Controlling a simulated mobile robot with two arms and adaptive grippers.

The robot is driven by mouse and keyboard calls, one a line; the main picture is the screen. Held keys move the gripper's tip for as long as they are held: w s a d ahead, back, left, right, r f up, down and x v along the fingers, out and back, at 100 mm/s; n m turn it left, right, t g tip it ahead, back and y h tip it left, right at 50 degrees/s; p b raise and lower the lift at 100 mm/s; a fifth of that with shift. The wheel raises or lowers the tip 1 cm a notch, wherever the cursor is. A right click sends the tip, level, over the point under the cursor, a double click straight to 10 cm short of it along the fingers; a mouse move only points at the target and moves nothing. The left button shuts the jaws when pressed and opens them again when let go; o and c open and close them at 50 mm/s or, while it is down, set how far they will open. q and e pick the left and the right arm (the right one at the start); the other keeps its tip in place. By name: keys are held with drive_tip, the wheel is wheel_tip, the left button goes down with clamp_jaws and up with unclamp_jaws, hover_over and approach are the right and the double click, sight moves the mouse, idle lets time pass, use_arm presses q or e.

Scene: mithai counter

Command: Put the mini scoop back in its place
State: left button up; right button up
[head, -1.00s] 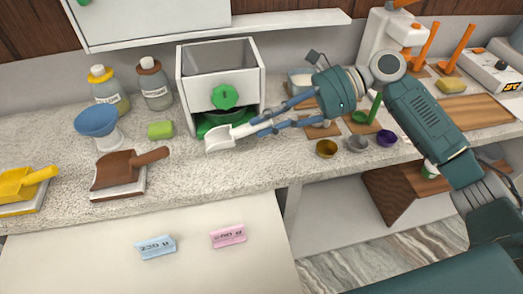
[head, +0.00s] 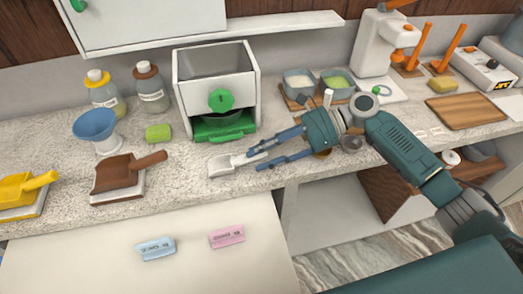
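The white mini scoop (head: 222,165) is low over the speckled counter, in front of the white box with the green tray. Its bowl points left. I cannot tell whether it touches the counter. My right gripper (head: 257,160) comes in from the right, with its blue fingers on either side of the scoop's handle, and appears shut on it. The fingers hide part of the handle. My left gripper is not in view.
A brown scoop (head: 116,171) and a yellow scoop (head: 24,187) sit on white bases at left. The white box (head: 212,88) with a green tray (head: 224,136) stands behind. A green block (head: 158,133) lies beside it. Counter between the brown scoop and mini scoop is clear.

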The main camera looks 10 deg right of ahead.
drive_tip(key=shift+r, duration=0.1)
drive_tip(key=shift+f+b, duration=0.2)
drive_tip(key=shift+b, duration=0.35)
drive_tip(key=shift+f+b, duration=0.25)
drive_tip(key=shift+b, duration=0.4)
drive_tip(key=v, duration=0.7)
drive_tip(key=b+v, duration=0.1)
drive_tip(key=v, duration=0.3)
drive_tip(key=shift+a+r, duration=0.15)
drive_tip(key=shift+r, duration=0.25)
